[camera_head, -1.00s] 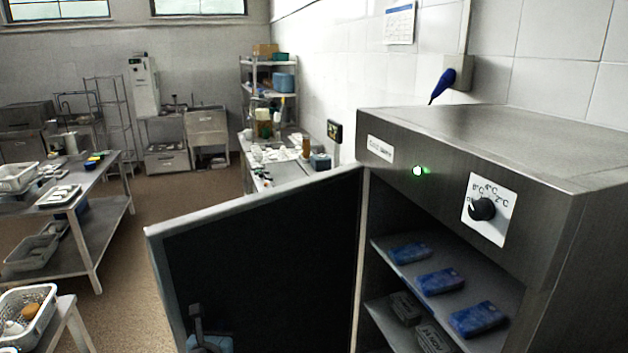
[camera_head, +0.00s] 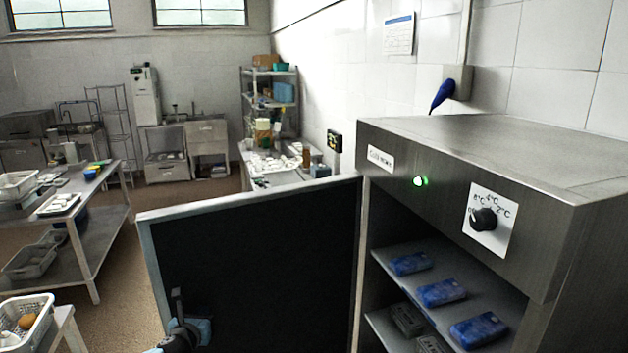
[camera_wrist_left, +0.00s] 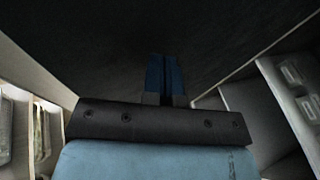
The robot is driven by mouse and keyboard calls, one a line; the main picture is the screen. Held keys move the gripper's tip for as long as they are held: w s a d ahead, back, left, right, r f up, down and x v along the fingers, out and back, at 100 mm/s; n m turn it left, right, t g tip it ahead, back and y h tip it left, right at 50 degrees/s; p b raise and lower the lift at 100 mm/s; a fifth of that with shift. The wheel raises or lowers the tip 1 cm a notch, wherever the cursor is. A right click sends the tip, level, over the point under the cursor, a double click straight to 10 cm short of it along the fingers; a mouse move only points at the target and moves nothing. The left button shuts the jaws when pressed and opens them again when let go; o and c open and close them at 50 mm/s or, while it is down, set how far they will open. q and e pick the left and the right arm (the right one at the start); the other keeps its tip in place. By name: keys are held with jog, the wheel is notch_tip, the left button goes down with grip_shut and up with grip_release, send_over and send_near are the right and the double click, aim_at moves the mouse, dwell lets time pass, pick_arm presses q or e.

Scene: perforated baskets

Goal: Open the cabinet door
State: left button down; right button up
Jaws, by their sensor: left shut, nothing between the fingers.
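The cabinet (camera_head: 400,160) is a brushed-metal unit at the right in the head view, with a green light and a dial on its front. Its door (camera_head: 255,260) stands wide open, swung out to the left, with the dark inner face towards me. My left gripper (camera_head: 178,300) is in front of the lower left part of that inner face. In the left wrist view its blue fingers (camera_wrist_left: 165,75) are shut with nothing between them, against the dark door panel (camera_wrist_left: 160,25). I cannot tell whether they touch it. My right gripper is not in view.
Inside the cabinet, blue packs (camera_head: 441,292) lie on the upper shelf and grey blocks (camera_head: 408,318) on the lower one. A metal table (camera_head: 100,215) and a white basket (camera_head: 28,318) stand at the left. Brown floor (camera_head: 150,195) is free between the table and the door.

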pick_arm(q)
jog(key=w+a, duration=0.2)
jog(key=w, duration=0.1)
jog(key=w+a, duration=0.1)
jog(key=w, duration=0.1)
jog(key=shift+w+a, duration=0.1)
jog(key=shift+w, duration=0.1)
jog(key=w+a+b, duration=0.4)
jog(key=w+b, duration=0.1)
jog(key=w, duration=0.6)
jog(key=shift+r, duration=0.1)
jog(key=d+p+v, duration=0.2)
jog(key=p+v, duration=0.3)
jog(key=v, duration=0.9)
jog(key=shift+s+d+f, duration=0.15)
jog(key=shift+d+f, duration=0.1)
jog(key=shift+d, duration=0.15)
